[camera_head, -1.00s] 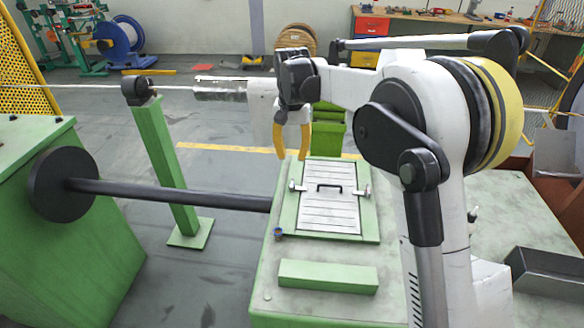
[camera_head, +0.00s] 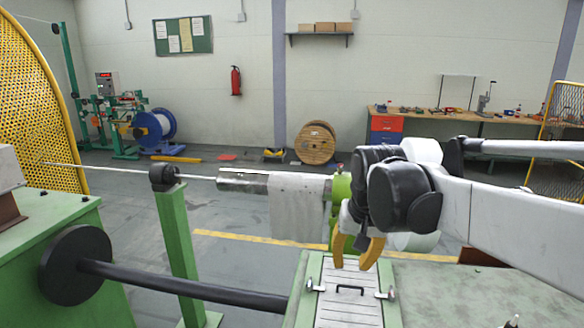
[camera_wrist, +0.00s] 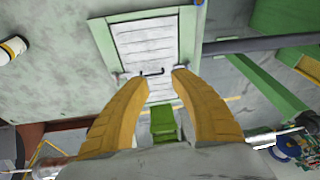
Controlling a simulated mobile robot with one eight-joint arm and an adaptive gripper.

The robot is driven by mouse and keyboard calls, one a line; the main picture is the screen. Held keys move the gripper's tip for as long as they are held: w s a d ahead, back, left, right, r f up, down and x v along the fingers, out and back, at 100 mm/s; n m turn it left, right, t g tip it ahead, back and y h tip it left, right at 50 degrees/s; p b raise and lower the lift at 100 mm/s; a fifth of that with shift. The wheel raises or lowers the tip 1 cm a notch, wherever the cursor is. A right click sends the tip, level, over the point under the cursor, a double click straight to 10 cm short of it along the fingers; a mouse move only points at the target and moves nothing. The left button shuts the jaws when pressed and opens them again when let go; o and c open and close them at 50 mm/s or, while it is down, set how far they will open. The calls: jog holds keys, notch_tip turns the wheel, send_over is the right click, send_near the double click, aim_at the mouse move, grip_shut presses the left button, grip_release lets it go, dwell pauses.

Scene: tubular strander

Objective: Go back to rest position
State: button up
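My gripper (camera_head: 357,250) has two yellow-orange fingers that point down above the machine's hatch. In the wrist view the fingers of my gripper (camera_wrist: 158,72) stand apart with nothing between them, so it is open and empty. Behind them lies the pale slatted hatch (camera_head: 347,308) with a black handle (camera_head: 350,289). The hatch also shows in the wrist view (camera_wrist: 143,45). My white arm reaches in from the right in the head view, bent at a black wrist joint.
A green post (camera_head: 177,240) carries the wire line to a metal tube (camera_head: 243,181) with a whitish cloth (camera_head: 298,208) beside my gripper. A black shaft (camera_head: 190,288) runs low at the left. A wooden reel (camera_head: 316,143) and a workbench (camera_head: 450,123) stand at the back.

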jog(key=s+d+f+t+b, duration=0.1)
jog(key=s+d+f+t, duration=0.1)
jog(key=s, duration=0.7)
jog(key=s+d+f+n+t, duration=0.1)
jog(key=s+d+f, duration=0.3)
jog(key=s, duration=0.5)
notch_tip(320, 180, down, 2)
jog(key=shift+s+t+b, duration=0.15)
jog(key=shift+t+b, duration=0.25)
jog(key=shift+t, duration=0.1)
